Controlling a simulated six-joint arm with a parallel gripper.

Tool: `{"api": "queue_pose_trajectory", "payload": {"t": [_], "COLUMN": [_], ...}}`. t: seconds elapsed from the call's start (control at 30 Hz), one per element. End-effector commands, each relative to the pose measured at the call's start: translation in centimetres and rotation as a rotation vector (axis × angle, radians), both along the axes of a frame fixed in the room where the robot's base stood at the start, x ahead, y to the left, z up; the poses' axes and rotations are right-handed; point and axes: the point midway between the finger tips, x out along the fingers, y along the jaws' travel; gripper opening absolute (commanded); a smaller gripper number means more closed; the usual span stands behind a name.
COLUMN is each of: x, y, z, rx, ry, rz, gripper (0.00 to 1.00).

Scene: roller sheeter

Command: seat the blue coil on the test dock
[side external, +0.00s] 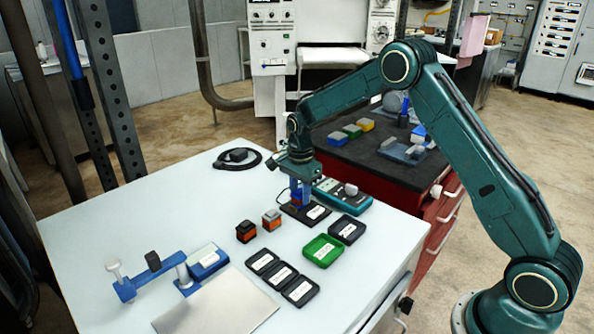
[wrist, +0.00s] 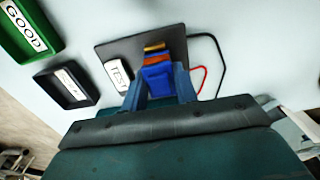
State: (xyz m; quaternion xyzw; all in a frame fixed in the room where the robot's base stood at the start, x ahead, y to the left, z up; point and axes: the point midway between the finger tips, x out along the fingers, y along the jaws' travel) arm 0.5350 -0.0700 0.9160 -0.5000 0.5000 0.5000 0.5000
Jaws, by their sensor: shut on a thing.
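My gripper (side external: 299,186) points down over the test dock (side external: 318,221), a flat black plate with a white label. It is shut on the blue coil (wrist: 158,78), which sits between its two blue fingers with orange and brown parts showing beyond. In the wrist view the coil lies over the bare part of the dock (wrist: 108,52), beside its TEST label. In the side view the coil's lower end is at or just above the plate; I cannot tell whether it touches. The fingers hide part of the coil.
Two other coils, one dark (side external: 246,232) and one grey-topped (side external: 271,220), stand left of the dock. A teal meter (side external: 338,190) is close behind it. A black tray (side external: 347,230), a green GOOD tray (side external: 322,251) and several labelled black trays (side external: 281,275) lie in front.

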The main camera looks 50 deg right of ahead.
Motion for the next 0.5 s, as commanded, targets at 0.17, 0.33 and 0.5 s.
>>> {"api": "queue_pose_trajectory", "payload": {"t": [0.17,0.33,0.5], "x": [0.01,0.01,0.01], "y": [0.0,0.0,0.0], "z": [-0.03,-0.03,-0.03], "rx": [0.0,0.0,0.0], "ry": [-0.001,-0.001,0.0], "rz": [0.0,0.0,0.0], "gripper": [0.02,0.02,0.52]}}
